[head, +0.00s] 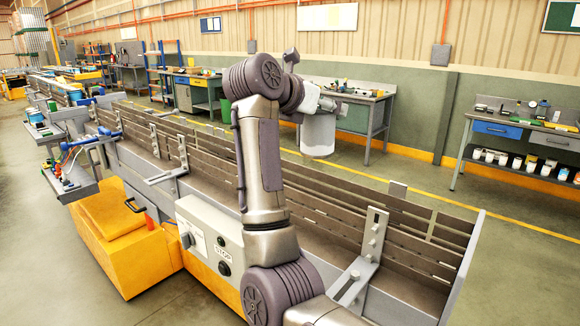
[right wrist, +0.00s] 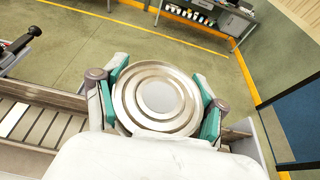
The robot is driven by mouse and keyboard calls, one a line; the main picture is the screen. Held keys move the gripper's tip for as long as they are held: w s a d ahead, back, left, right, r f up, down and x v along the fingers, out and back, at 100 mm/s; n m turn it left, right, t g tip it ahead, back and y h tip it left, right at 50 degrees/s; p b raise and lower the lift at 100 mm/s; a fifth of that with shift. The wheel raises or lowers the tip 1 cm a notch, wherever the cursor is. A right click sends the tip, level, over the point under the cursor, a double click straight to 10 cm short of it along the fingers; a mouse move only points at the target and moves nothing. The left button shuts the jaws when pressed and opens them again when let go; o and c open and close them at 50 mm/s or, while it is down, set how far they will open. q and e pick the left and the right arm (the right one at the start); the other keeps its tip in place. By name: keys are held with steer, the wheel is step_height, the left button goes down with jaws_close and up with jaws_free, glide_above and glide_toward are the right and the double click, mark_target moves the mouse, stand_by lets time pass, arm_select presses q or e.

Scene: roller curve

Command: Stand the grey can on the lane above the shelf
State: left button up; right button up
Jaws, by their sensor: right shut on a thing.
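The grey can (head: 318,136) is a smooth light grey cylinder, held roughly upright in the air beyond the lane's far wall in the head view. My right gripper (head: 322,104) is shut on it near its top. In the right wrist view the can's round, ringed end (right wrist: 157,96) sits between the teal pads of the right gripper (right wrist: 158,108). The lane (head: 330,235) is a long metal trough with slatted sides, running from the back left to the front right. A grey shelf (head: 70,188) with small items stands at the lane's near left side. My left gripper is not in view.
A control box (head: 210,240) and a yellow housing (head: 125,245) stand on the lane's near side. Upright brackets (head: 372,240) rise along the lane. Workbenches (head: 520,140) line the back wall. The floor between the lane and benches is clear.

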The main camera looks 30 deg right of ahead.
steer(key=p, duration=0.2)
glide_above(331, 179)
steer(key=s+a, duration=0.1)
steer(key=a, duration=0.2)
steer(key=f, duration=0.7)
steer(key=shift+s+a+f, duration=0.1)
steer(key=shift+s+f, duration=0.05)
steer(key=shift+s, duration=0.05)
step_height(331, 179, down, 10)
steer(key=p, duration=0.3)
steer(key=shift+a, duration=0.15)
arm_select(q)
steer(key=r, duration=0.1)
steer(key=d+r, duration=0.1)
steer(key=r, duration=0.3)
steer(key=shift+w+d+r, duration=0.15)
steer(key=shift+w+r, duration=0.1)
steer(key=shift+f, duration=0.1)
arm_select(e)
steer(key=o, duration=0.9)
steer(key=shift+f, duration=0.1)
steer(key=o, duration=0.5)
steer(key=shift+c, duration=0.2)
steer(key=shift+r, duration=0.2)
